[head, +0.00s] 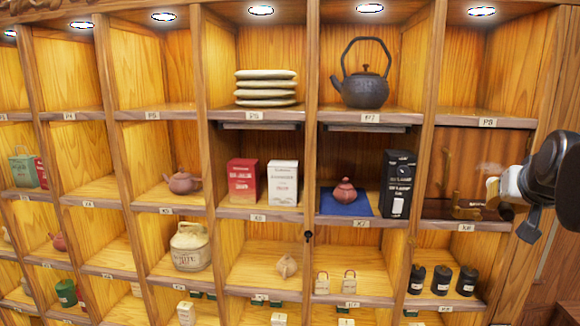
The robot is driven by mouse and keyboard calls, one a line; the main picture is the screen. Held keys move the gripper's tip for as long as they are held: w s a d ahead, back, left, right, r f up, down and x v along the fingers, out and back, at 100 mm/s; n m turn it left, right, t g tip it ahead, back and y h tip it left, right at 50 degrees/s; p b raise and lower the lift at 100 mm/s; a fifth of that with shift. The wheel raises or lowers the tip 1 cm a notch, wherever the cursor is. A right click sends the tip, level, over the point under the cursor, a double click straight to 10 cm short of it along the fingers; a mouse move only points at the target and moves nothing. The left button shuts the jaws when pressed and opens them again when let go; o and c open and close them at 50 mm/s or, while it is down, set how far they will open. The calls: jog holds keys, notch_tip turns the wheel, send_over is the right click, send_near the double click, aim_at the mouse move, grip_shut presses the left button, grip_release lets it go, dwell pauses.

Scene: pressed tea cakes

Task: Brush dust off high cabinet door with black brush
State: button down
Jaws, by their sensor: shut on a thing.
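The high cabinet door (462,150) is a dark reddish-brown wood panel in the right-hand compartment, below the P8 label. Brass-coloured fittings (445,172) show on its front. A pale, hazy patch (489,168) that looks like dust shows near its right side. My gripper (514,190) is at the right, in front of the door's right edge, and is shut on the black brush. The brush is small and mostly hidden here, so its bristles are not clear. I cannot tell whether it touches the door.
A black iron teapot (366,88) and stacked pale tea cakes (266,88) stand on the upper shelves. A black box (398,184) and a small red teapot on a blue cloth (348,206) are left of the door. Black canisters (441,280) stand below it.

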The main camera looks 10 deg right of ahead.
jog(key=shift+w, duration=0.1)
jog(key=w+d+r, duration=0.1)
jog(key=w+d, duration=0.1)
jog(key=w, duration=0.5)
jog(key=shift+w, duration=0.15)
jog(key=shift+w, duration=0.55)
dwell(0.7)
jog(key=shift+s+d, duration=0.25)
jog(key=shift+d, duration=0.6)
jog(key=shift+s+d, duration=0.25)
jog(key=shift+d, duration=0.6)
jog(key=shift+s+d, duration=0.65)
jog(key=shift+d, duration=2.65)
jog(key=w+a, duration=0.2)
jog(key=a, duration=0.8)
jog(key=shift+w, duration=0.2)
